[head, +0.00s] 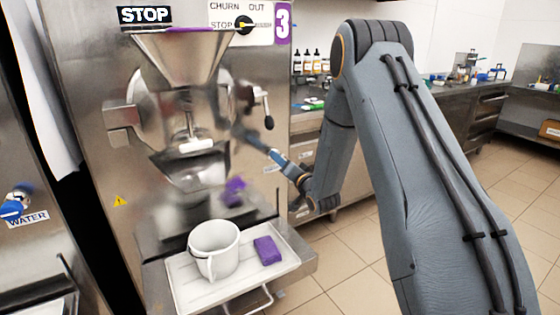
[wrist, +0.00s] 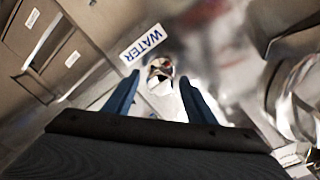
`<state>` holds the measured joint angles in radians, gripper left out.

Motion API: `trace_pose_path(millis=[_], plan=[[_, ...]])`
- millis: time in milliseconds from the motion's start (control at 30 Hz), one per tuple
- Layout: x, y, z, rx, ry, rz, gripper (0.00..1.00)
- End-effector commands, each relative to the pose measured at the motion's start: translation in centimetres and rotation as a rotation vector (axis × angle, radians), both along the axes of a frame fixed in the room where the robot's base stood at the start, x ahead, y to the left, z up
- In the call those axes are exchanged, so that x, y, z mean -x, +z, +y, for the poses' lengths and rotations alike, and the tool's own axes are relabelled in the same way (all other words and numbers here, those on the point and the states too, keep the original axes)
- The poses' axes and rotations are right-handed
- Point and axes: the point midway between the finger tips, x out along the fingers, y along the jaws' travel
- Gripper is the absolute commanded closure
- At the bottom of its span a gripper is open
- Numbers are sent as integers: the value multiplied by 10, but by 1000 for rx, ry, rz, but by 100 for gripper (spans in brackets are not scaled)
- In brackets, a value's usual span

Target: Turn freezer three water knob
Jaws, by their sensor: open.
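Freezer three (head: 150,110) is the steel machine marked with a purple 3 (head: 283,22) in the head view. In the wrist view a WATER label (wrist: 142,44) sits on a blurred steel surface. A small roundish fitting (wrist: 160,68), apparently the water knob, is just below right of that label. My gripper (wrist: 158,95) is open there, with its two blue fingers on either side of the fitting's lower part in the picture. I cannot tell whether they touch it. In the head view my gripper (head: 246,134) is small, near the freezer's right side, and freezer three's knob cannot be made out.
A neighbouring machine at the left has its own blue knob (head: 12,208) and WATER label (head: 28,219). A white jug (head: 214,250) and a purple sponge (head: 267,250) stand on the tray (head: 188,290) under freezer three. A lever (head: 267,112) sticks out near my gripper. Tiled floor is clear.

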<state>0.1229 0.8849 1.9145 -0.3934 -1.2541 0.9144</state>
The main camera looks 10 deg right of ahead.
Motion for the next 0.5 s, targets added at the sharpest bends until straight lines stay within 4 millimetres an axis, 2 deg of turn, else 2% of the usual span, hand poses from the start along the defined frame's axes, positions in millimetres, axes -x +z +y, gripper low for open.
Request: trace_pose_path(millis=[200, 467, 500], plan=[[-15, 0, 4, 1, 1, 0, 50], [-16, 0, 4, 1, 0, 1, 50], [-16, 0, 4, 1, 0, 1, 56]])
